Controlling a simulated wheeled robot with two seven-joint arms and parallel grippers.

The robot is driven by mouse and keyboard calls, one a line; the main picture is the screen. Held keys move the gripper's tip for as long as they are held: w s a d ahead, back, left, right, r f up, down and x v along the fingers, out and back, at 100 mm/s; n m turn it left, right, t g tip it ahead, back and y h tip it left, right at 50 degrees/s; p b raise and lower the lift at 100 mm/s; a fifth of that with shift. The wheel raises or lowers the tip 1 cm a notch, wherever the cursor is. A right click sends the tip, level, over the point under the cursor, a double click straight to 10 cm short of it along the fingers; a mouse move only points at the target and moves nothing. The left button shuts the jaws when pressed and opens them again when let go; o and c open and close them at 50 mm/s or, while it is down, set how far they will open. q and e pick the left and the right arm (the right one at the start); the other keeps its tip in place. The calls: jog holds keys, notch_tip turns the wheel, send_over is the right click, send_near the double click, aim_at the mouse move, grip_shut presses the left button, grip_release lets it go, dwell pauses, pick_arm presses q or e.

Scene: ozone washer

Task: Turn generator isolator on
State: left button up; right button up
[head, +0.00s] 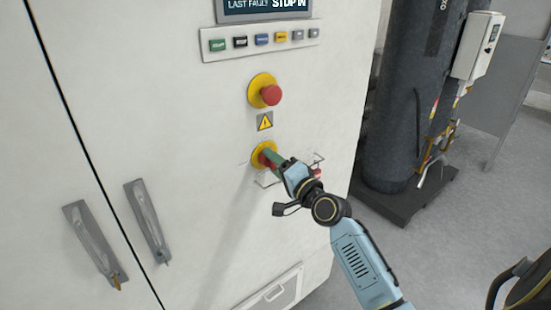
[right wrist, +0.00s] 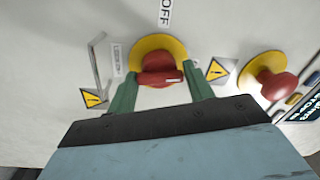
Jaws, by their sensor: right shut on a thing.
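The generator isolator is a red rotary handle (right wrist: 158,77) on a yellow round plate (head: 261,153), low on the white cabinet front. In the right wrist view, its bar lies roughly level, with a pale mark at the right end, the end towards the red push button. A label reading OFF (right wrist: 165,12) is above the plate in that view. My right gripper (head: 274,159) is shut on the handle. Its green fingers (right wrist: 161,86) are on either side of it. In the head view the gripper partly hides the handle. My left gripper is not in view.
A red mushroom button (head: 270,95) on a yellow plate and a warning triangle (head: 264,122) are above the isolator. Higher is a button row (head: 260,41) under a display (head: 264,9). Door handles (head: 148,221) protrude at left. A dark tank (head: 405,95) stands at right.

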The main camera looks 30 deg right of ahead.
jog(key=shift+m+p, duration=0.35)
jog(key=shift+m, duration=0.35)
jog(key=shift+f+m, duration=0.1)
jog(key=shift+m, duration=0.2)
jog(key=o, duration=0.7)
jog(key=shift+o, duration=0.2)
jog(key=s+d+b, duration=0.1)
jog(key=s+b, duration=0.1)
jog(key=s, duration=1.1)
jog(key=shift+s+f, duration=0.15)
jog(key=shift+f, duration=0.25)
jog(key=shift+f, duration=0.1)
